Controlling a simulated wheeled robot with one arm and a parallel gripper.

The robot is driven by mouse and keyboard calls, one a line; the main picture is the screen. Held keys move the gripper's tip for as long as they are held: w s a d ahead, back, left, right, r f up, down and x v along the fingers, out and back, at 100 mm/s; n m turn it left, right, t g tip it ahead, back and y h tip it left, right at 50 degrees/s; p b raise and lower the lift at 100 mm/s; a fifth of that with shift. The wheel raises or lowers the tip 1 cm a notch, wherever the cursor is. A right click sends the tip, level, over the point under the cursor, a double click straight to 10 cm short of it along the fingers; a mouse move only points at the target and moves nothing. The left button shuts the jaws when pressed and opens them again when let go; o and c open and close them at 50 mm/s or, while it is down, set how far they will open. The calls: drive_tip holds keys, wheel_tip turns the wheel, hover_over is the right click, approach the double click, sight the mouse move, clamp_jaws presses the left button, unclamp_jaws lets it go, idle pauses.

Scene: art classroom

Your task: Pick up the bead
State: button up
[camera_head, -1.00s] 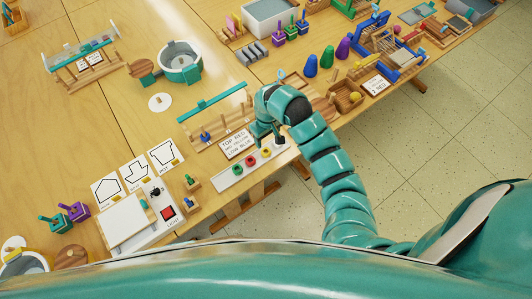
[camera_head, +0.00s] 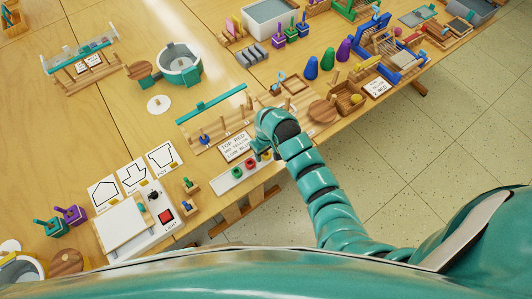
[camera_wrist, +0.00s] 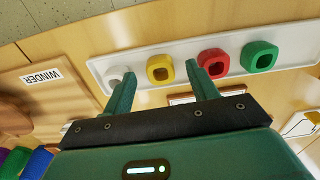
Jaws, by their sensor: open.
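Several beads sit in a row on a white tray (camera_wrist: 105,64), which also shows in the head view (camera_head: 224,185). My gripper (camera_wrist: 160,80) is open and empty.
A sign card (camera_head: 235,146) and a wooden rack with a teal bar (camera_head: 211,103) stand behind the tray. A light box (camera_head: 150,220) is to the left. The table edge is close in front.

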drive_tip(key=shift+f, duration=0.7)
drive_tip(key=shift+c, duration=0.5)
drive_tip(key=c, duration=0.9)
drive_tip(key=shift+r, duration=0.2)
drive_tip(key=shift+c, duration=0.2)
